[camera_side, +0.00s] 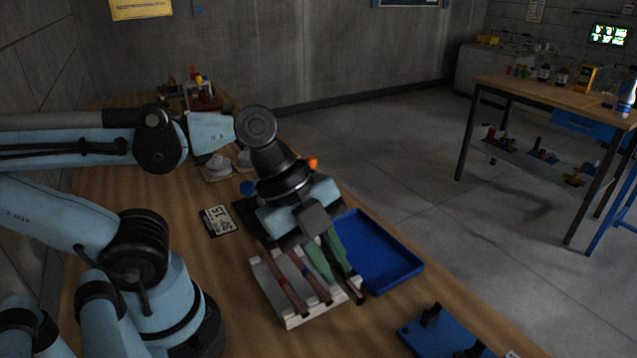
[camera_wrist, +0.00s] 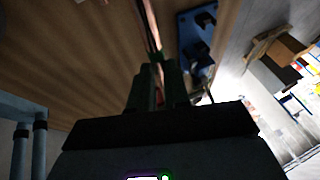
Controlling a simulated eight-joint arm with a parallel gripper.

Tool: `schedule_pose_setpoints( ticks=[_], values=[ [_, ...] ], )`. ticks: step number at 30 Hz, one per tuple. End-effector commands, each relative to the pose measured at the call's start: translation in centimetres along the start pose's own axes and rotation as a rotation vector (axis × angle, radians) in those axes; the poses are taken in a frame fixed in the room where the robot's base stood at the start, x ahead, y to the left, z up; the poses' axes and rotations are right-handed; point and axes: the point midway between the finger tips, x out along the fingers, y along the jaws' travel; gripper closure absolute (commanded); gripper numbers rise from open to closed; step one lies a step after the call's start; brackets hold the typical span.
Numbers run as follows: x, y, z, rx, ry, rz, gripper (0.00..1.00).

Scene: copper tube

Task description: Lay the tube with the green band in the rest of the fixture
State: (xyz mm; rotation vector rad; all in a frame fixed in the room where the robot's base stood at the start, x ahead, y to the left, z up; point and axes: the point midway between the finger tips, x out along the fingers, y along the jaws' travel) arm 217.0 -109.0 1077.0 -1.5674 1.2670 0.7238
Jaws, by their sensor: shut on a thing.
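My gripper (camera_side: 337,268) has green fingers and is shut on a copper tube (camera_side: 356,291) at the right side of the pale rack (camera_side: 292,322). The tube's far end sticks out beyond the fingers; in the wrist view the tube (camera_wrist: 150,28) runs up from between them. The fixture (camera_side: 437,338) is a blue plate with black uprights at the lower right. It also shows right of the tube in the wrist view (camera_wrist: 203,65).
Two other copper tubes lie in the rack, one left (camera_side: 286,287) and one in the middle (camera_side: 312,279), which has a blue band. An empty blue tray (camera_side: 405,277) lies right of the rack. A printed label card (camera_side: 217,221) lies on the wooden table (camera_side: 235,290).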

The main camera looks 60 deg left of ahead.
Motion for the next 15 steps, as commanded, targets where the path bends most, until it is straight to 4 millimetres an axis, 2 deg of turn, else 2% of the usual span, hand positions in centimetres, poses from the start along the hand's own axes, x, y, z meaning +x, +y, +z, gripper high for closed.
schedule_pose_setpoints(
  ticks=[8, 15],
  values=[
    [-1.8, -5.0, 4.0, -0.017, -0.005, -0.008, 1.00],
    [-3.2, -8.9, 9.3, -0.016, -0.005, -0.008, 1.00]
  ],
)
